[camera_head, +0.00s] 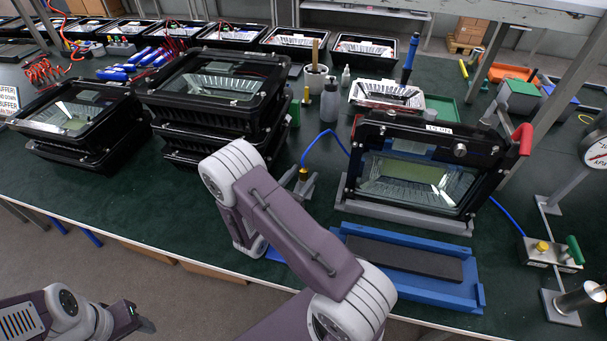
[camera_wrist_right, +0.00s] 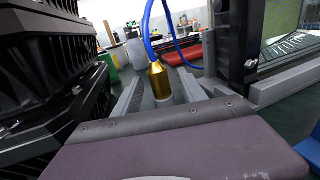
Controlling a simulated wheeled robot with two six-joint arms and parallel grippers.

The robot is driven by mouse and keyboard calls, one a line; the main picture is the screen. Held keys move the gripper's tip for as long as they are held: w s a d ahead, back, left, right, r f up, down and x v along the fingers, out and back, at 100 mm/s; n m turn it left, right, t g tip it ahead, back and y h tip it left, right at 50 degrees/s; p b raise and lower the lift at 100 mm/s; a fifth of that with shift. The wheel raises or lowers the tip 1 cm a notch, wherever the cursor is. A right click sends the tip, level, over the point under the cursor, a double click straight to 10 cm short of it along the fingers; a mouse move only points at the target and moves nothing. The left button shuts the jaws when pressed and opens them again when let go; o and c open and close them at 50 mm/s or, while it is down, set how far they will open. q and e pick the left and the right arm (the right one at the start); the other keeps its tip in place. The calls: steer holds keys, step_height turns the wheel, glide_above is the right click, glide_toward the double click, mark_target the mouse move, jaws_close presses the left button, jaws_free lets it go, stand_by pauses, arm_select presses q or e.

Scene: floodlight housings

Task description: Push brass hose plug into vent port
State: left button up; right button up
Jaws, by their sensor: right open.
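The brass hose plug (camera_head: 303,174) points downward on the end of a blue hose, left of the upright housing. In the right wrist view the plug (camera_wrist_right: 159,82) sits between the two grey fingers of my right gripper (camera_wrist_right: 160,92), with gaps on both sides. The right gripper (camera_head: 300,184) is open, partly hidden by my arm. A black floodlight housing (camera_head: 372,131) stands upright in a grey cradle. A round silver fitting (camera_head: 460,150) on its upper right may be the vent port. My left gripper (camera_head: 138,322) is low at the left, off the table; its jaws are unclear.
Stacked housings (camera_head: 215,95) stand left of my right arm. A blue tray (camera_head: 462,294) with a dark pad lies in front of the upright housing. A red-handled clamp (camera_head: 523,139) and a gauge (camera_head: 596,151) are at the right. White cup (camera_head: 315,80) and bottles stand behind.

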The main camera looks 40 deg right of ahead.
mark_target(304, 169)
steer(key=shift+w+d, duration=0.25)
steer(key=shift+d, duration=0.4)
steer(key=shift+a, duration=0.1)
steer(key=shift+c, duration=0.9)
jaws_close()
step_height(304, 169, up, 10)
steer(key=shift+p, duration=1.15)
